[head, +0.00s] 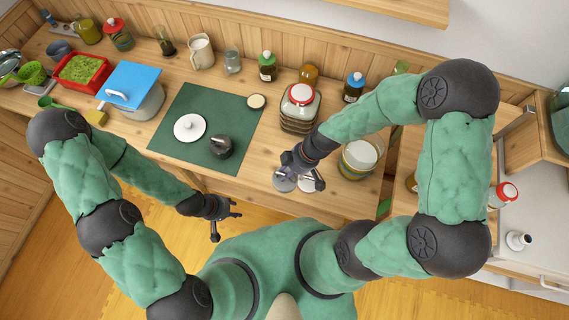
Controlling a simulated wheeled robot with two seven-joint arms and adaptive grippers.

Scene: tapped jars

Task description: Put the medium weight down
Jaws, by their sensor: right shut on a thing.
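My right gripper (302,174) is over the front edge of the wooden table, right of the green mat (187,108). It is shut on a small grey metal thing, taken as the medium weight, mostly hidden by the fingers. Round grey metal shapes (284,182) show beside and below the fingers; I cannot tell which is held or whether it touches the table. A dark weight-like object with a knob (221,147) stands on the mat's right part. My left gripper (226,218) is open and empty, in front of the table's edge.
The mat's front left is clear.

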